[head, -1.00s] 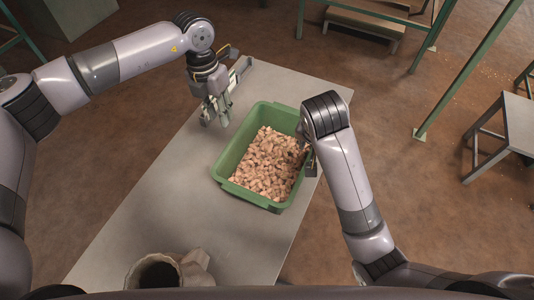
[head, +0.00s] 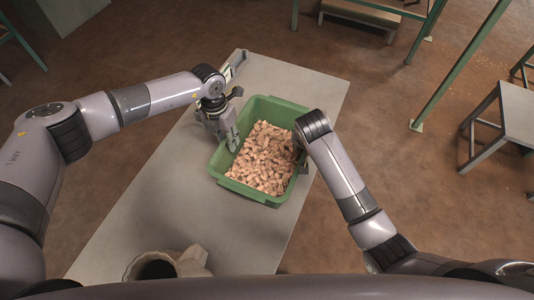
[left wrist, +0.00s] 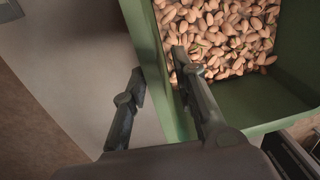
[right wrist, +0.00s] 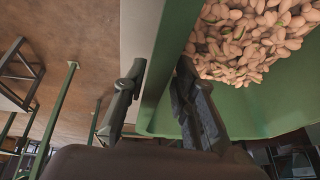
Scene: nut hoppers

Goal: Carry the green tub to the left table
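The green tub (head: 222,168), full of pale shelled nuts (head: 263,160), sits on a grey table. My left gripper (head: 229,139) is at the tub's left wall. In the left wrist view its fingers (left wrist: 158,68) straddle that wall, one outside and one inside, with a gap at the outer finger. My right gripper is at the tub's right side, mostly hidden behind its own arm in the head view. In the right wrist view its fingers (right wrist: 160,70) straddle the opposite wall, also with a gap outside. Neither looks clamped on the wall.
Another small table (head: 518,115) stands at the far right. Green frame posts (head: 455,70) rise at the upper right, with brown floor between.

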